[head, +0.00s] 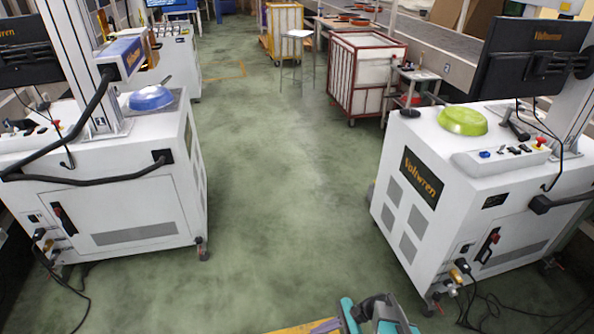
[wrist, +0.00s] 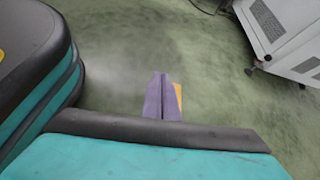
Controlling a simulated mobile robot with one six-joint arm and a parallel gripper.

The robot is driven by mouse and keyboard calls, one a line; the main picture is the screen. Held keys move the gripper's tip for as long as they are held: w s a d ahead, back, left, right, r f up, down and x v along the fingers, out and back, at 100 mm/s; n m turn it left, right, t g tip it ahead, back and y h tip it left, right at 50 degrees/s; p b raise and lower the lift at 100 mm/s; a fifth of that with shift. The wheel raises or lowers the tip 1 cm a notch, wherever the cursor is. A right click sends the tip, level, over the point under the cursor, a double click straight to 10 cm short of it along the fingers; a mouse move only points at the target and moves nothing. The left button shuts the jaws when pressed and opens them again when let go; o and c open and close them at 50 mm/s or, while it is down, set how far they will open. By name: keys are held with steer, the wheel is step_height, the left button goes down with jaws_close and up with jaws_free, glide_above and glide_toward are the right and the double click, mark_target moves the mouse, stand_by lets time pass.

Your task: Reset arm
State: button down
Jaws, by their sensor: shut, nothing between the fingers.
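My gripper (wrist: 162,96) shows in the wrist view as two purple fingers lying side by side, shut with nothing between them. It points down over the bare green floor (wrist: 200,75), close to my own teal and black body. In the head view, only a bit of my arm's end, purple and yellow, shows at the bottom edge, beside teal and dark parts of mine. The gripper touches no pan or machine that I can see.
A white machine (head: 130,195) at left bears a blue pan (head: 151,98). A white machine (head: 400,205) at right bears a green pan (head: 463,121). Cables lie on the floor by both. A red-framed cart (head: 365,85) stands farther back. The aisle between is clear.

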steer(key=s+a+r+n+g+h+p, duration=0.1)
steer(key=s+r+n+g+h+p, duration=0.15)
steer(key=s, duration=0.45)
steer(key=s+a+r+n+g+h+p, duration=0.1)
steer(key=s+r+n+h+p, duration=0.2)
steer(key=s, duration=0.4)
steer(key=s+d+n+h, duration=0.5)
steer(key=d+n, duration=0.4)
steer(key=d, duration=0.2)
steer(key=shift+s+f+h+b, duration=0.15)
steer(key=shift+s+h+b, duration=0.1)
steer(key=shift+h+b, duration=0.15)
stand_by(0.5)
steer(key=c, duration=1.8)
jaws_free()
steer(key=shift+o, duration=0.2)
